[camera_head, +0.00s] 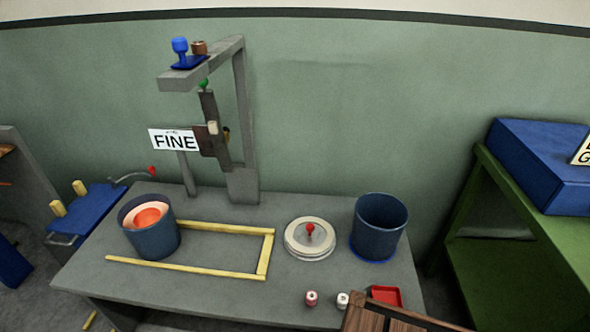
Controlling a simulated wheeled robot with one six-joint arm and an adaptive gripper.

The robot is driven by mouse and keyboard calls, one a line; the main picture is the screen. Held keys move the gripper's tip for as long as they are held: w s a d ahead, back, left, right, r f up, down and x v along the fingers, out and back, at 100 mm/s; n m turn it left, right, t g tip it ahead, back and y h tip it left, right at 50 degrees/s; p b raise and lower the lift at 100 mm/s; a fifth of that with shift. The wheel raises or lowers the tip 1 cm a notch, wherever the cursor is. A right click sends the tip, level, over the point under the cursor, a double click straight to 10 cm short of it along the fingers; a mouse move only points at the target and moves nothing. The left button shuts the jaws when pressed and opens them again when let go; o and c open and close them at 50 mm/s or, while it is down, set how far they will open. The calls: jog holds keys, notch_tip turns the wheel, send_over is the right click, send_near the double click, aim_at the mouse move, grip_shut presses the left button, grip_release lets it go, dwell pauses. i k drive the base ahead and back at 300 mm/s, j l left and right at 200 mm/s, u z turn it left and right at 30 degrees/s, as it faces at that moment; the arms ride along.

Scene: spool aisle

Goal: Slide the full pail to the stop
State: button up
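A dark blue pail (151,240) with orange and pale pink contents stands upright at the left of the grey bench (200,298). It is at the open left end of a yellow U-shaped guide (190,268). The guide's crossbar, seemingly the stop (265,254), closes its right end, with bare bench between it and the pail. A second dark blue pail (379,228) stands at the bench's right; its inside looks dark and no contents show. My gripper is not in view.
A round pale lid (310,238) with a red knob lies between guide and second pail. A grey post (245,120) with an overhead arm and FINE sign (173,140) rises behind. A brown wooden object (385,318) blocks the bottom right.

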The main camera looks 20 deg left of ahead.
aim_at(149, 221)
jog(key=u, duration=2.1)
jog(key=i+j+z, duration=0.15)
jog(key=j, duration=0.2)
jog(key=i+j+z, duration=0.25)
jog(key=i+j, duration=0.2)
jog(key=j, duration=0.3)
jog(key=i+j+z, duration=0.15)
jog(key=j, duration=0.2)
jog(key=i+j+z, duration=0.15)
jog(key=j, duration=0.3)
jog(key=i+j+z, duration=0.15)
jog(key=j, duration=0.25)
jog(key=i+j+z, duration=0.1)
jog(key=j, duration=0.35)
